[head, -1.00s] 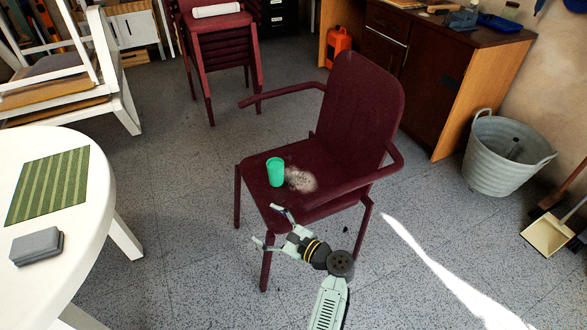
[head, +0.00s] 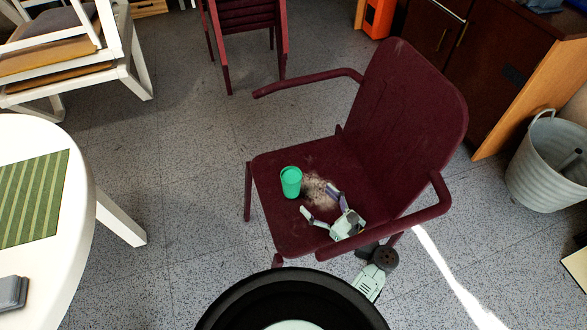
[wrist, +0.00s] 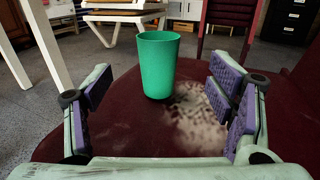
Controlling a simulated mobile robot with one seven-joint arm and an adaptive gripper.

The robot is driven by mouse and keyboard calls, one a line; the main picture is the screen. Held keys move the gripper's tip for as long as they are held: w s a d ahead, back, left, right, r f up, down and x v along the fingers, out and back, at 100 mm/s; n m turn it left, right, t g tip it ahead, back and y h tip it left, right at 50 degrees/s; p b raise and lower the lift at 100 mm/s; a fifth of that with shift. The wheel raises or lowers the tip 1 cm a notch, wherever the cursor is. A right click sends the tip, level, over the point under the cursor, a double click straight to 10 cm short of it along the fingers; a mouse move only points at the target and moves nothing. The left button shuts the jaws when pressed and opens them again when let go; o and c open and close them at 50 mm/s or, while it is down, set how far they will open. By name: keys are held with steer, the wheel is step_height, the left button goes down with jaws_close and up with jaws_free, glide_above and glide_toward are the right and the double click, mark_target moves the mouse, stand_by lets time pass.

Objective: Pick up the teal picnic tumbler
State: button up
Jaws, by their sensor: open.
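The teal tumbler (head: 291,182) stands upright on the seat of a dark red armchair (head: 407,115). In the wrist view the tumbler (wrist: 158,64) is ahead of my gripper (wrist: 160,98), a little left of the middle between the fingers. My gripper (head: 320,201) is open, low over the seat, with its fingers pointing toward the tumbler. The fingers have purple pads and hold nothing. A gap shows between the fingertips and the tumbler.
A pale, speckled patch (head: 319,189) marks the seat beside the tumbler. The chair's armrest (head: 385,233) passes close to my arm. A white round table (head: 82,260) stands at left, a metal tub (head: 545,165) at right. The floor left of the chair is clear.

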steer(key=p, duration=0.1)
glide_toward(285, 170)
steer(key=shift+w+a+f, duration=0.3)
steer(key=shift+w+f, duration=0.1)
steer(key=shift+w, duration=0.35)
steer(key=shift+p+x, duration=0.8)
steer(key=shift+x, duration=2.2)
steer(key=shift+f, duration=0.2)
steer(key=shift+s, duration=0.1)
steer(key=shift+c, duration=0.5)
steer(key=c, duration=1.2)
steer(key=shift+o, duration=0.2)
steer(key=shift+r, duration=0.1)
